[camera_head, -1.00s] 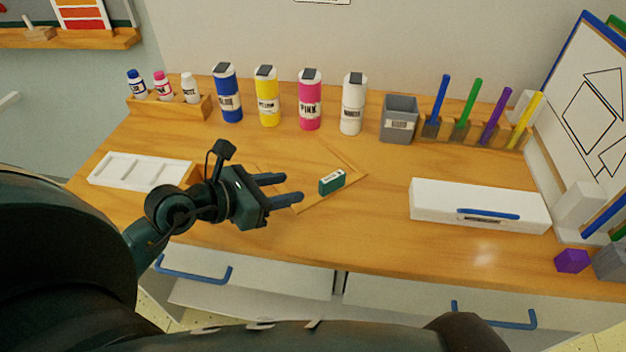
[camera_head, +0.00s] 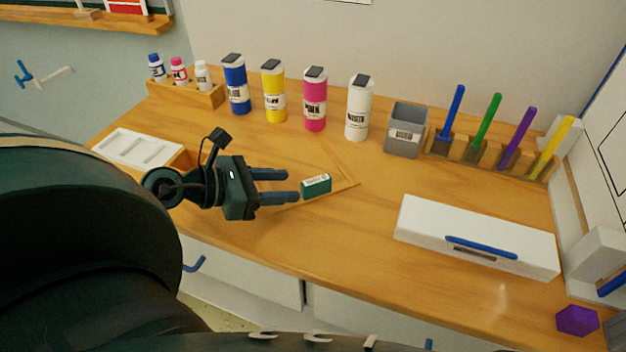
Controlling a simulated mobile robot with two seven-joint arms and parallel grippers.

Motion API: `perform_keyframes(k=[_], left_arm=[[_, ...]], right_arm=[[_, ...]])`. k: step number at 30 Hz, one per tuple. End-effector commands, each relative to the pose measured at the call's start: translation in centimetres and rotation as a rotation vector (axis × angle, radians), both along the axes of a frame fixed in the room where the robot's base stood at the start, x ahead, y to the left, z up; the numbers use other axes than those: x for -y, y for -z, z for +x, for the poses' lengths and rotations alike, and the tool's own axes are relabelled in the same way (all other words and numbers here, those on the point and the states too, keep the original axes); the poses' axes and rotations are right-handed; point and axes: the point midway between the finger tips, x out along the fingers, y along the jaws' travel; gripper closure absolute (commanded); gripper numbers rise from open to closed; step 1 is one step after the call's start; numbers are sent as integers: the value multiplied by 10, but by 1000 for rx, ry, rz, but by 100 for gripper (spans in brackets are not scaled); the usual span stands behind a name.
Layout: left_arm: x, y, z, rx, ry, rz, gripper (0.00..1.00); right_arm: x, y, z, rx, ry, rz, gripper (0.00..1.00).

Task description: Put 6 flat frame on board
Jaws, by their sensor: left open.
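A flat, thin wooden frame (camera_head: 346,184), close in colour to the desk, lies on the desk; its near left part is hidden behind my left gripper. My left gripper (camera_head: 292,185) is open and empty, its two fingers pointing right over the frame's area. A small dark green block (camera_head: 316,186) with a white label lies by the frame, just right of the fingertips. Whether the fingers touch it I cannot tell. A white board with black line shapes (camera_head: 612,130) shows only in part at the right edge. My right gripper is out of view.
Paint bottles, blue (camera_head: 236,84), yellow (camera_head: 274,92), pink (camera_head: 315,99) and white (camera_head: 359,108), stand along the wall. A grey cup (camera_head: 405,130) and coloured markers (camera_head: 487,121) stand right of them. A white box (camera_head: 478,240) lies front right; a white tray (camera_head: 137,148) lies left.

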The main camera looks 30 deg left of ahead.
Motion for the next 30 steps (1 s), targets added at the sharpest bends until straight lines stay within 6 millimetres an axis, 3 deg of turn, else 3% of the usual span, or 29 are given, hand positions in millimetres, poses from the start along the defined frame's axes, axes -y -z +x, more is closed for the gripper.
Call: perform_keyframes(k=[6, 14, 22, 30], left_arm=[[17, 12, 29, 2, -2, -3, 58], [25, 19, 42, 1, -3, -2, 58], [41, 33, 72, 2, -3, -2, 58], [46, 38, 79, 0, -1, 0, 58]], right_arm=[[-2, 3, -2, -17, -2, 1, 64], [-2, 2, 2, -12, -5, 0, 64], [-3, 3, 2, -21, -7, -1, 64], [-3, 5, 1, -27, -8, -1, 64]])
